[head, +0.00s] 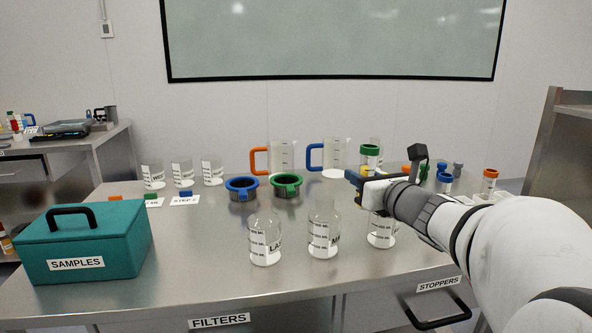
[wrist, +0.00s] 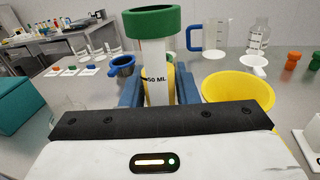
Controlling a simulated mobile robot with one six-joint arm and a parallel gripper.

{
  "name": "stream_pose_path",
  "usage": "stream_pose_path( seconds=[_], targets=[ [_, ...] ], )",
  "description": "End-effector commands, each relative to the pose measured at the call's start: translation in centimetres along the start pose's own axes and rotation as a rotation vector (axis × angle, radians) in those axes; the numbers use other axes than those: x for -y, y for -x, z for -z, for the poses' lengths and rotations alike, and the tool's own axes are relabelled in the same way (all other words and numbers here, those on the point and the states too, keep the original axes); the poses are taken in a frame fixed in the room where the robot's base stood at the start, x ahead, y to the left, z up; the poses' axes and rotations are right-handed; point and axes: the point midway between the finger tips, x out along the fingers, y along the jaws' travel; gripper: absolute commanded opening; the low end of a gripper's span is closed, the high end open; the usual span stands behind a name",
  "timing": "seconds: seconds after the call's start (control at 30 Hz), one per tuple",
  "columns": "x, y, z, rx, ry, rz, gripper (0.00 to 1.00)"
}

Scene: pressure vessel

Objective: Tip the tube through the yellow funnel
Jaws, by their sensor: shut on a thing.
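A clear tube (wrist: 155,62) marked 50 ML, with a green band at its top, stands upright between my gripper's blue fingers (wrist: 158,90) in the wrist view. My gripper is shut on it. Something yellow shows at its lower part. In the head view the tube (head: 370,158) rises above my gripper (head: 357,179), over the right half of the table. The yellow funnel (wrist: 238,92) is wide and open upward, just right of the tube in the wrist view and apart from it. Its lower part is hidden by my gripper. I cannot make the funnel out in the head view.
Three flasks (head: 323,236) stand along the front. Blue (head: 242,188) and green (head: 287,185) rings and handled jugs (head: 334,157) stand behind. A teal SAMPLES box (head: 85,240) is at left. Orange and blue stoppered items (head: 489,182) stand at right.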

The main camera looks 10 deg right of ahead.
Motion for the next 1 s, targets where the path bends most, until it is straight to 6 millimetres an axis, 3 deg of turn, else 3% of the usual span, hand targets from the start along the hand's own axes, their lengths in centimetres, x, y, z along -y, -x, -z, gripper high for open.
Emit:
stream_pose_path(
  seconds=[1.0],
  targets=[
    [1.2,-0.3,-0.2,-0.094,-0.304,0.001,0.06]
  ],
)
